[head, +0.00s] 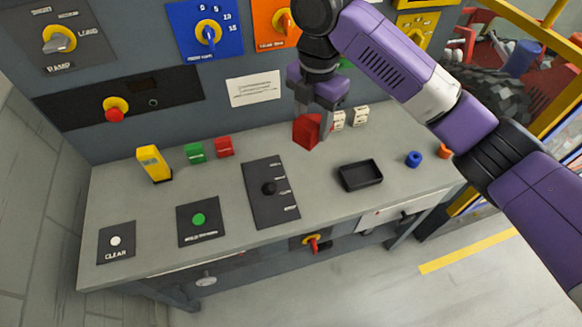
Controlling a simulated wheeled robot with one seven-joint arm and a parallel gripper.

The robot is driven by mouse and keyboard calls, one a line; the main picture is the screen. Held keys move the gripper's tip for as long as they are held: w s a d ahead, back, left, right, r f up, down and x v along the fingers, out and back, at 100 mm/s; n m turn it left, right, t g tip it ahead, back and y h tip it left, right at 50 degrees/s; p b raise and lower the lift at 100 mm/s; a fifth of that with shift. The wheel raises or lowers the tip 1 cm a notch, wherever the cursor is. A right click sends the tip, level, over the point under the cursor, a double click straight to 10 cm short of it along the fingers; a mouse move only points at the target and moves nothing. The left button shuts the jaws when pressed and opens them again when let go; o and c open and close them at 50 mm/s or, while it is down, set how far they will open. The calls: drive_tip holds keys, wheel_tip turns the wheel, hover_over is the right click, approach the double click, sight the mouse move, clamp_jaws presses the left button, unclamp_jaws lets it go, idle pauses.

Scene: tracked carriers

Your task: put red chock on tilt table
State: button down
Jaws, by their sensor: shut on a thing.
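My gripper (314,118) hangs above the back of the grey workbench, pointing down. It is shut on a red chock (306,131), a wedge-like block held between the fingers. The fingers hide part of the chock. It appears to be clear of the bench top, in front of the back panel. I cannot make out a tilt table in this view.
On the bench (225,190) are a yellow device (153,163), a green block (195,153), a red block (224,146), white blocks (360,116), a lever panel (270,205), a black tray (360,175), and blue (413,159) and orange (444,151) rings. Yellow railing stands right.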

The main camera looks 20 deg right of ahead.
drive_tip(key=n, duration=0.3)
drive_tip(key=shift+r, duration=0.1)
drive_tip(key=n, duration=0.4)
drive_tip(key=shift+s, duration=0.1)
wheel_tip(320, 180, down, 20)
drive_tip(key=shift+f, duration=0.1)
drive_tip(key=c, duration=1.2)
unclamp_jaws()
drive_tip(key=shift+f, duration=0.15)
drive_tip(key=o, duration=0.5)
